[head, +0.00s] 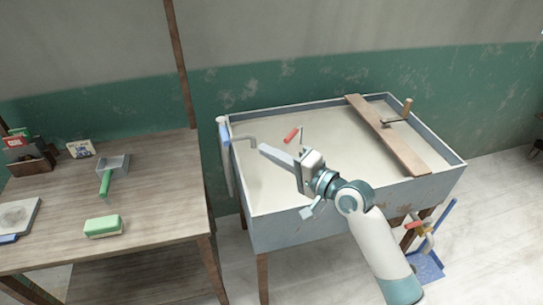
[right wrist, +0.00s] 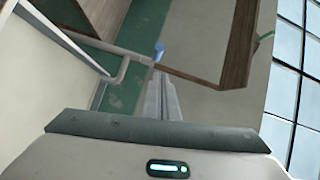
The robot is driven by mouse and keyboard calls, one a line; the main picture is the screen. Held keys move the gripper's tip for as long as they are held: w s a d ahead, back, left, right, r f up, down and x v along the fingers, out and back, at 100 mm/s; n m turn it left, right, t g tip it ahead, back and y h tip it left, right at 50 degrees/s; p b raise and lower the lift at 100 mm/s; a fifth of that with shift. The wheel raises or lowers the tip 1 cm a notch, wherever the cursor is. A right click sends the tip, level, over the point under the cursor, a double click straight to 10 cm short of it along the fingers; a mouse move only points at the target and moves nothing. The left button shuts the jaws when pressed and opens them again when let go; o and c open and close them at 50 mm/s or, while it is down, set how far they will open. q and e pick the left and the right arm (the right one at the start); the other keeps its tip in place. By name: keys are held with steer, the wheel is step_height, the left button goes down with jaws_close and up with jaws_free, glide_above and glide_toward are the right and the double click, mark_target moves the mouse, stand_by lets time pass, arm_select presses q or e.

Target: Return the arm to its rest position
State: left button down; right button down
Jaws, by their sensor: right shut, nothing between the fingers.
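My right arm (head: 380,250) comes in from the lower right and reaches over the front of the blue-grey trough (head: 290,236). My right gripper (head: 263,148) is above the left part of the trough, pointing left, with its fingers shut together and empty. In the right wrist view the closed fingers (right wrist: 161,98) point toward the grey pipe and the green wall. My left arm and left gripper are not in view.
A bent grey pipe (head: 243,138) with a blue part stands at the trough's left end. A wooden board (head: 385,135) spans the trough. The wooden table (head: 150,200) at left holds a green-handled scoop (head: 106,180) and a green sponge (head: 103,226).

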steer(key=shift+s+d, duration=0.25)
stand_by(0.4)
